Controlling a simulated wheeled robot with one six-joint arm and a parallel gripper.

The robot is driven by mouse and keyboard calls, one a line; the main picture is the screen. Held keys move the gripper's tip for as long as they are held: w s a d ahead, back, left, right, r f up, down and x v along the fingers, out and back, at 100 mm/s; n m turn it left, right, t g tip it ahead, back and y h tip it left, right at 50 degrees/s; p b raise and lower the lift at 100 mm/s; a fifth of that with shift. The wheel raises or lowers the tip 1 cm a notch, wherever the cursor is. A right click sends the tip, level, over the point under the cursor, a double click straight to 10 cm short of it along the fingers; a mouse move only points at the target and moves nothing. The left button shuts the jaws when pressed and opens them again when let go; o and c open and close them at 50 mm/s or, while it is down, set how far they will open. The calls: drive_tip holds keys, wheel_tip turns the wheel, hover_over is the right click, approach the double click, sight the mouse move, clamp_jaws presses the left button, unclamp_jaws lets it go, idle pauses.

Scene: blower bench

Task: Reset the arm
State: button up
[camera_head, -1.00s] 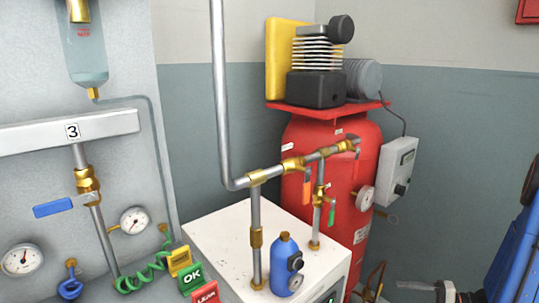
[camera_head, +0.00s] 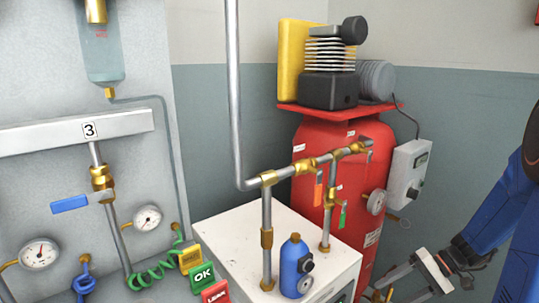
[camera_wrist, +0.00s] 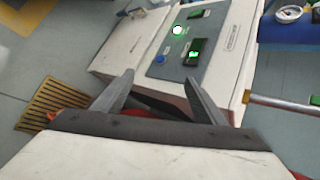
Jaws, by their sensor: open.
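My gripper shows at the lower right of the head view (camera_head: 385,292), low in front of the red tank. In the wrist view its two fingers (camera_wrist: 158,95) stand wide apart with nothing between them. Beyond the fingertips is a white cabinet (camera_wrist: 108,55) with a dark control panel (camera_wrist: 190,58) that has lit green displays and a blue button. My blue arm fills the right edge of the head view.
A red compressor tank (camera_head: 330,150) stands behind a white cabinet top (camera_head: 225,232) carrying brass-and-steel pipes and a blue bottle (camera_head: 292,265). A wall panel with gauges (camera_head: 147,218) is at left. The wrist view shows a yellow slatted grate (camera_wrist: 58,103) on the floor.

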drive_tip(key=s+a+r+n+t+h, duration=0.1)
drive_tip(key=s+a+r+t+h, duration=0.1)
drive_tip(key=s+r+h, duration=0.3)
drive_tip(key=s+a+r+n+t+h, duration=0.2)
drive_tip(key=s+a+r+h, duration=0.2)
drive_tip(key=s+r, duration=0.6)
drive_tip(key=shift+s+a+t+h, duration=0.4)
drive_tip(key=shift+s+h, duration=0.1)
drive_tip(key=shift+s, duration=0.4)
idle(3.1)
